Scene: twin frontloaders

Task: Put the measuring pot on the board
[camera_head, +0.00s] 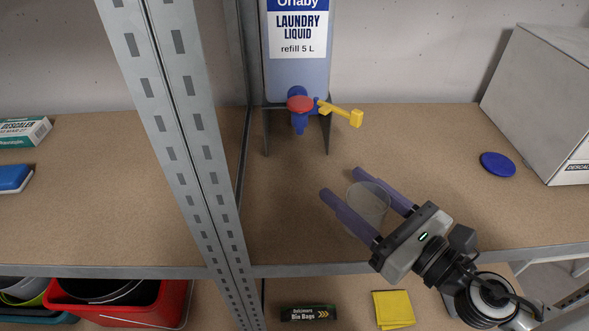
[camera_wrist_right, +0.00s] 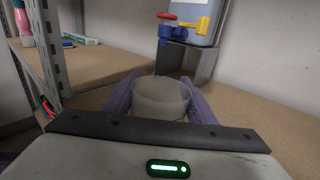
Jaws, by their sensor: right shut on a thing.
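The measuring pot (camera_head: 369,203) is a clear, round, see-through cup. It is between the purple fingers of my right gripper (camera_head: 341,182), which is shut on it. In the right wrist view the pot (camera_wrist_right: 161,98) is upright between the fingers (camera_wrist_right: 162,88), with its open rim up. I cannot tell whether its base touches the brown chipboard shelf board (camera_head: 440,140) or is just above it. My left gripper is not in view.
A laundry liquid container (camera_head: 297,70) with a red-topped blue tap (camera_head: 300,105) and yellow lever stands at the back. A blue lid (camera_head: 497,165) and a white box (camera_head: 545,100) are at right. A metal post (camera_head: 180,130) stands left. Bin bags (camera_head: 308,313) and a yellow cloth (camera_head: 393,308) lie below.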

